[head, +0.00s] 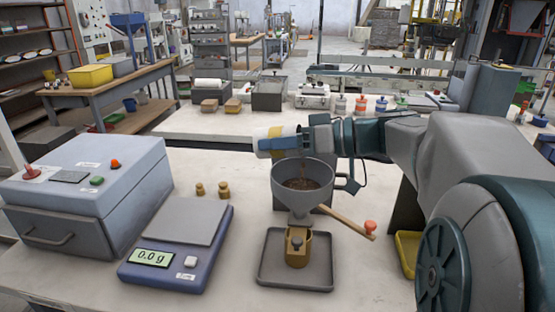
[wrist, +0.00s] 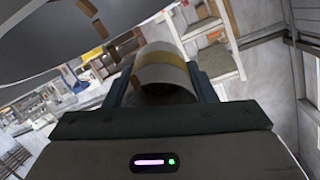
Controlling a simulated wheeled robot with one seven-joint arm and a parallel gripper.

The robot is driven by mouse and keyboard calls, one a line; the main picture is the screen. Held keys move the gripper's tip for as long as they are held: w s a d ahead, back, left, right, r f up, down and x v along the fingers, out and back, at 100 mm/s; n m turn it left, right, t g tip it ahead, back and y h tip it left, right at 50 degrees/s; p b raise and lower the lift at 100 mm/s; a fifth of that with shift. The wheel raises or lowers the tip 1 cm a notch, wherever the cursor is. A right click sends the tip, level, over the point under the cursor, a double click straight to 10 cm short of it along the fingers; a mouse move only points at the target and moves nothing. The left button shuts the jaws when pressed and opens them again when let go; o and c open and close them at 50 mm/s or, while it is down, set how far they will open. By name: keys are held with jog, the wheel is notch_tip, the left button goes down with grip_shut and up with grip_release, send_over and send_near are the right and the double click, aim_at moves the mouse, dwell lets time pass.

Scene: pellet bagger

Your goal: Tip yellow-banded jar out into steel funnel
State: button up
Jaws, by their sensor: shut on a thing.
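The yellow-banded jar (head: 268,141) is white with a yellow band and lies tipped on its side above the steel funnel (head: 285,188). My gripper (head: 304,140) is shut on the jar and holds it just over the funnel's back rim, apart from the bowl as far as I can see. Brown pellets (head: 302,184) lie in the funnel bowl. In the wrist view the jar (wrist: 162,72) sits between the two fingers of my gripper (wrist: 165,88), and brown bits show beside the grey funnel (wrist: 40,45). The jar's mouth is not clearly visible.
The funnel stands over a brass-coloured block (head: 298,250) on a grey tray (head: 322,272), with a red-knobbed wooden lever (head: 345,221) at its right. A scale (head: 178,245) reading 0.0 g, two brass weights (head: 223,190) and a grey box (head: 85,195) stand left.

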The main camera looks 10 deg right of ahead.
jog(key=shift+s+d+r+t+y+b, duration=0.15)
jog(key=shift+t+y+b, duration=0.5)
jog(key=shift+b, duration=1.3)
jog(key=shift+s+d+t+y+b, duration=0.1)
jog(key=shift+d+t+y+b, duration=0.1)
jog(key=shift+y+b, duration=1.3)
jog(key=shift+r+h+b, duration=0.25)
jog(key=shift+h+b, duration=0.1)
jog(key=shift+b, duration=0.25)
jog(key=shift+r+p, duration=0.15)
jog(key=shift+p, duration=0.15)
